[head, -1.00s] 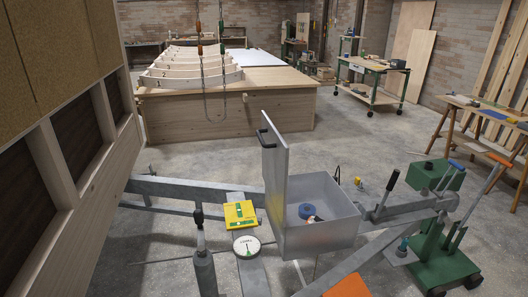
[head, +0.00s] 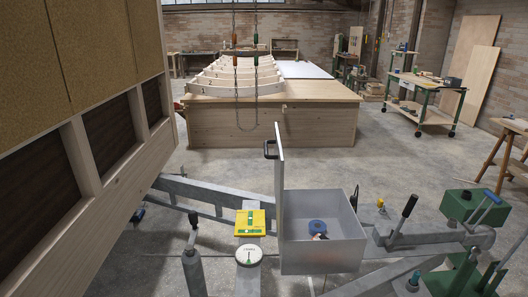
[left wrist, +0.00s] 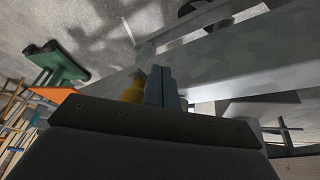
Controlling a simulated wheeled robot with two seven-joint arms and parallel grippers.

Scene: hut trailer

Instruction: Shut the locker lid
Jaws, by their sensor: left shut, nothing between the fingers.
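The locker (head: 322,255) is a grey metal box on the trailer frame. Its lid (head: 279,205) stands upright along the box's left side, so the box is open. A blue roll (head: 317,227) and a small item lie inside. My left gripper (left wrist: 162,82) shows only in the left wrist view, fingers together and empty. Grey metal surfaces lie beyond it, and I cannot tell its distance from the lid. My right gripper is in neither current view.
A yellow level box (head: 250,222) and a round white dial (head: 249,254) sit left of the locker. A black-handled lever (head: 409,206) stands to its right. The hut wall (head: 95,150) fills the left. Open concrete floor lies behind, before the wooden bench (head: 270,122).

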